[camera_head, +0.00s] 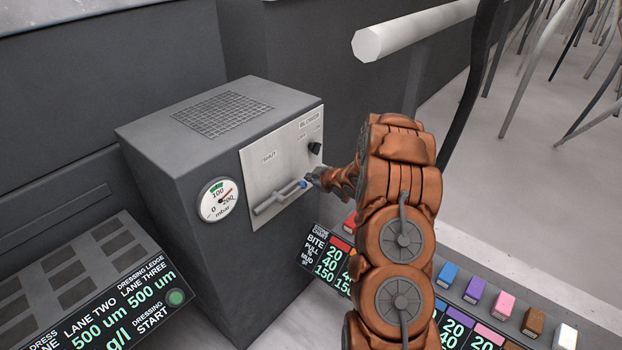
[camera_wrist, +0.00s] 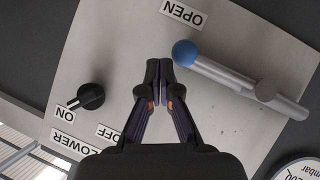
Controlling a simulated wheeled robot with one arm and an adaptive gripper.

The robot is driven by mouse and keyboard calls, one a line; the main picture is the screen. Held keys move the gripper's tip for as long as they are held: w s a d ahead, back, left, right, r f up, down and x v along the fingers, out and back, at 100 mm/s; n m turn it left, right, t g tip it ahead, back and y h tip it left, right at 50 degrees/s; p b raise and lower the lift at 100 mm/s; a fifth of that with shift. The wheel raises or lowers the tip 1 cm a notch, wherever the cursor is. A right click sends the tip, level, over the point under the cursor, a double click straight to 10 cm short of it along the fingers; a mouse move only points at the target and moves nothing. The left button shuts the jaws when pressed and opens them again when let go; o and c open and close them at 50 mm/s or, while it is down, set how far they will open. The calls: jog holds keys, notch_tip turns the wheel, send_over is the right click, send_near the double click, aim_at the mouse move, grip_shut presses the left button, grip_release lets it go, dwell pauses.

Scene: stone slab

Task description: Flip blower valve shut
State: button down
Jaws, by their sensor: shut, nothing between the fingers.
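The grey blower box (camera_head: 185,175) has a pale front panel (camera_head: 252,180) with a SHUT label (camera_head: 269,157) at its upper left. A metal valve lever (camera_head: 278,198) with a blue ball end (camera_head: 302,184) lies along its pipe, ball end to the right. In the wrist view the lever (camera_wrist: 225,77), blue ball (camera_wrist: 185,52) and OPEN label (camera_wrist: 184,12) show, the picture turned over. My gripper (camera_wrist: 160,75) is shut and empty, its fingertips just beside the blue ball. Contact with it cannot be told. In the head view my gripper (camera_head: 313,178) is partly hidden by my arm.
A black ON/OFF knob (camera_wrist: 91,96) is on the same panel, also visible in the head view (camera_head: 315,148). A round mbar gauge (camera_head: 219,199) is left of the panel. A white rail (camera_head: 410,32) extends at upper right. Coloured blocks (camera_head: 503,305) stand at lower right.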

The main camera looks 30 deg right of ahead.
jog(key=s+d+r, duration=0.4)
jog(key=s+r, duration=0.4)
jog(key=shift+d+r, duration=0.15)
jog(key=shift+r, duration=0.15)
dwell(0.6)
jog(key=s+a+r+m+g+h, duration=0.4)
jog(key=s+a+r+g, duration=0.1)
jog(key=s+a+r, duration=0.35)
jog(key=s+a+g+y, duration=0.1)
jog(key=s+a+g, duration=0.2)
jog(key=s+a, duration=0.5)
jog(key=s+a+r+m+g+y, duration=0.1)
jog(key=s+a+g, duration=0.2)
jog(key=s+a, duration=0.6)
jog(key=s+a+r+m+g+y, duration=0.1)
jog(key=s+a, duration=0.7)
jog(key=s, duration=0.9)
jog(key=shift+s+a+r+g+y, duration=0.15)
jog(key=shift+s+r+g+y, duration=0.2)
jog(key=shift+g, duration=0.55)
